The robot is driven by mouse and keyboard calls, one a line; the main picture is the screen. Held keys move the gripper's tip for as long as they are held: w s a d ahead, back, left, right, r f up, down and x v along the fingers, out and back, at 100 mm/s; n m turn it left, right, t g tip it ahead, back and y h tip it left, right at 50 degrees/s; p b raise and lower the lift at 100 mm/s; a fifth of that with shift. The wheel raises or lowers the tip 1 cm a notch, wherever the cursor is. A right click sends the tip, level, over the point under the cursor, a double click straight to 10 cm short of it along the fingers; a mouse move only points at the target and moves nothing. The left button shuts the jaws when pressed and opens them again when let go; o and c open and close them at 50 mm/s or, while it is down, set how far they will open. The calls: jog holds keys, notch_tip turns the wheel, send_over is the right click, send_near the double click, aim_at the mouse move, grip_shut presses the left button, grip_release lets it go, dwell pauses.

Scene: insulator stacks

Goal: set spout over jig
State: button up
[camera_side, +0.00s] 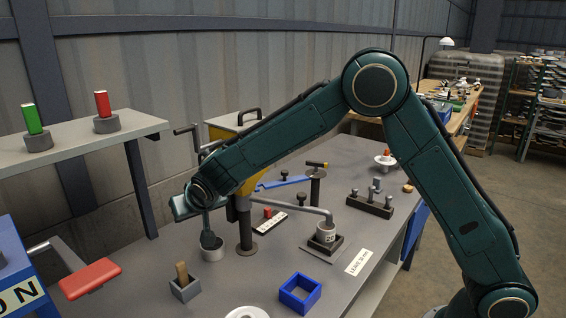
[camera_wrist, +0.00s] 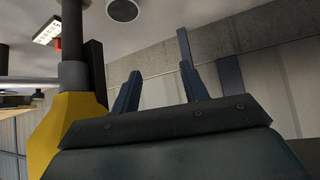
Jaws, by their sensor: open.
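The spout looks to be the grey pipe (camera_side: 290,208) running right from the dark column (camera_side: 245,222) below the yellow machine. My gripper (camera_side: 207,230) is left of the column, low above a grey cup (camera_side: 212,252) and apart from the spout. In the wrist view my gripper (camera_wrist: 158,82) is open with nothing between its fingers. The arm hides part of the machine.
A blue square frame (camera_side: 300,293) and a grey block with a brown peg (camera_side: 184,284) stand at the front. A blue lever (camera_side: 284,183) and a dark rack with pegs (camera_side: 370,204) are farther back. A shelf (camera_side: 75,142) rises at left. The yellow machine (camera_wrist: 62,130) is close in the wrist view.

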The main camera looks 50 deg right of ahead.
jog(key=s+a+r, duration=0.1)
jog(key=s+r, duration=0.3)
jog(key=r, duration=0.4)
jog(key=s+a+r, duration=0.1)
jog(key=s+r, duration=0.4)
jog(key=r, duration=0.3)
jog(key=shift+a+r, duration=0.15)
jog(key=shift+a, duration=0.25)
jog(key=shift+c, duration=0.4)
